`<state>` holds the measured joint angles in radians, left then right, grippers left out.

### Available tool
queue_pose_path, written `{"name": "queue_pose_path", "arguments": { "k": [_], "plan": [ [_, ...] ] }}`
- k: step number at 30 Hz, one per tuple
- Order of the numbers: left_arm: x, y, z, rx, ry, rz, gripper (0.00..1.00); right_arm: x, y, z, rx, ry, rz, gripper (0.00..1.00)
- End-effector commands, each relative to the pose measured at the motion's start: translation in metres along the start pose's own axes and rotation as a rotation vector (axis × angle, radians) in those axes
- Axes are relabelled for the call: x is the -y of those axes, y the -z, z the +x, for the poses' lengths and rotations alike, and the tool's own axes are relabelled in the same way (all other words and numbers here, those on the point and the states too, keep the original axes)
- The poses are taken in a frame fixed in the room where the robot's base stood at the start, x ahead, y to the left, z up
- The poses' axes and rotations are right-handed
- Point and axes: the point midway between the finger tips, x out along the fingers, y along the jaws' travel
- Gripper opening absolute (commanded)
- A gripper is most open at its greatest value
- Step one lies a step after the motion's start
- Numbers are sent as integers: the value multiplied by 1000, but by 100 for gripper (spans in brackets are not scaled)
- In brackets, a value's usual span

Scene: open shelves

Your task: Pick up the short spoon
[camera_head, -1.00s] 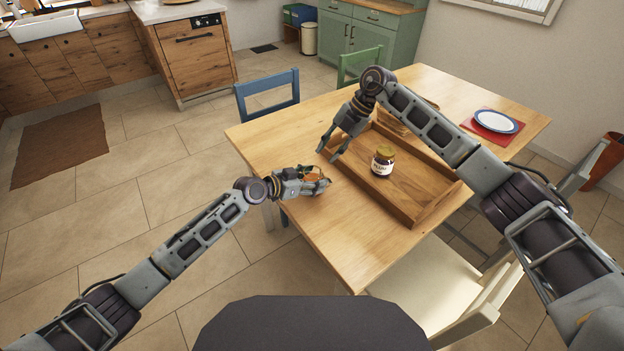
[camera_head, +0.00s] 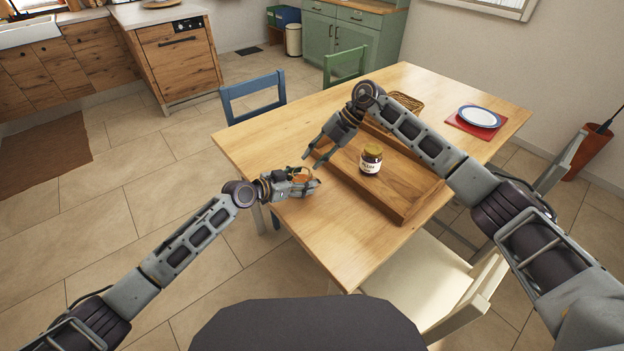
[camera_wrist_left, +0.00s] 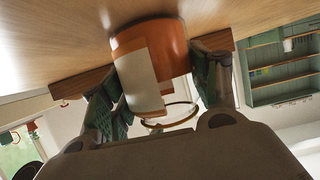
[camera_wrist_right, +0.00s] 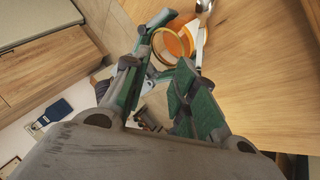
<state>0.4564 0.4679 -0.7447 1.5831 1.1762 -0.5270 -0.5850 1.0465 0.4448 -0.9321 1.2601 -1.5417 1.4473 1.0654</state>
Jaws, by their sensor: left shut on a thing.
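An orange cup (camera_wrist_left: 150,50) with a pale patch is between the fingers of my left gripper (camera_head: 311,181), at the left side of the table. My left gripper is shut on it. A silver spoon (camera_wrist_right: 204,6) shows at the top of the right wrist view, beside the orange rim of the cup (camera_wrist_right: 176,45); its lower part runs down along the rim, and I cannot tell whether it stands inside. My right gripper (camera_head: 312,158) is open and empty, above the table close to the cup, its fingers pointing down towards it.
A wooden tray (camera_head: 408,207) lies right of the grippers and holds a dark jar (camera_head: 371,160). A wicker basket (camera_head: 408,102) is behind my right arm. A plate (camera_head: 480,117) lies on a red mat (camera_head: 458,122). The near table (camera_head: 345,245) is clear.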

Motion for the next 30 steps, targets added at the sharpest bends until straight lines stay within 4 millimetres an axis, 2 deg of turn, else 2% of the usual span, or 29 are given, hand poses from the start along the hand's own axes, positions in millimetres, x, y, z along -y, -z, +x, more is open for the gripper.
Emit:
{"name": "queue_pose_path", "arguments": {
  "k": [1,13,30],
  "plan": [
    [-6,-11,2,18,-10,-6,24,4,1,5,-13,-27,0,28],
    [-6,-11,2,18,-10,-6,24,18,8,20,-78,-259,-4,28],
    [-6,-11,2,18,-10,-6,24,47,9,15,-77,-566,35,28]
  ]
}}
